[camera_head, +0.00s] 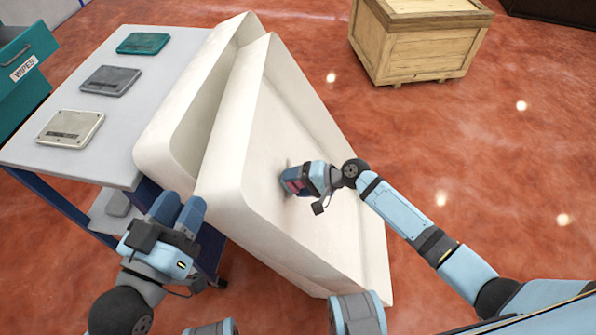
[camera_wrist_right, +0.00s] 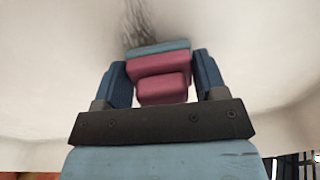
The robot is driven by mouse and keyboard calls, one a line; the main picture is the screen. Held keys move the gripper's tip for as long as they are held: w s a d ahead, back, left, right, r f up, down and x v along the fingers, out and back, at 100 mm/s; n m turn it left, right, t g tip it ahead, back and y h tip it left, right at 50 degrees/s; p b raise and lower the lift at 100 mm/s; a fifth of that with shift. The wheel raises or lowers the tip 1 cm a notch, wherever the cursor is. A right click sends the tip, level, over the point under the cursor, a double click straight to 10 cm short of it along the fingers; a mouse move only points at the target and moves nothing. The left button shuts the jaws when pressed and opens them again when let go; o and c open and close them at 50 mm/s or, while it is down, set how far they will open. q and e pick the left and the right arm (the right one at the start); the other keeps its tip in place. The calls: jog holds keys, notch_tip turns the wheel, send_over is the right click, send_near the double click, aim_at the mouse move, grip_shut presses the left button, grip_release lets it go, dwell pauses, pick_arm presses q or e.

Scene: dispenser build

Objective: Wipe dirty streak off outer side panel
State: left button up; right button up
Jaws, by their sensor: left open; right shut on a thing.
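The large white panel (camera_head: 330,225) leans at a tilt in the middle of the head view. A dark grey streak (camera_wrist_right: 138,22) runs down the white surface in the right wrist view. My right gripper (camera_head: 297,180) is shut on a red block with a blue-grey layer (camera_wrist_right: 160,78), whose far face is at or very near the panel, at the streak's lower end. Whether it touches I cannot tell. In the head view the gripper hides most of the streak. My left gripper (camera_head: 178,209) is open and empty, in front of the panel's left edge.
A grey-topped cart (camera_head: 60,150) at the left bears teal, dark grey and light grey flat boxes. A teal container labelled WIPES (camera_head: 22,65) stands at the far left. A wooden crate (camera_head: 420,45) sits at the back. The red floor at the right is clear.

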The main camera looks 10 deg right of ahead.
aim_at(284, 199)
jog(key=shift+s+a+p, duration=0.3)
jog(key=shift+s+p, duration=0.1)
jog(key=shift+s, duration=0.3)
jog(key=shift+s+a+p, duration=0.3)
jog(key=shift+s+p, duration=0.1)
jog(key=shift+s, duration=0.3)
jog(key=shift+s+a+p, duration=0.2)
jog(key=shift+s+p, duration=0.1)
jog(key=shift+s, duration=0.3)
jog(key=shift+s+f, duration=0.1)
jog(key=p+v, duration=0.2)
jog(key=v, duration=0.4)
jog(key=shift+w+d, duration=0.15)
jog(key=shift+w, duration=0.05)
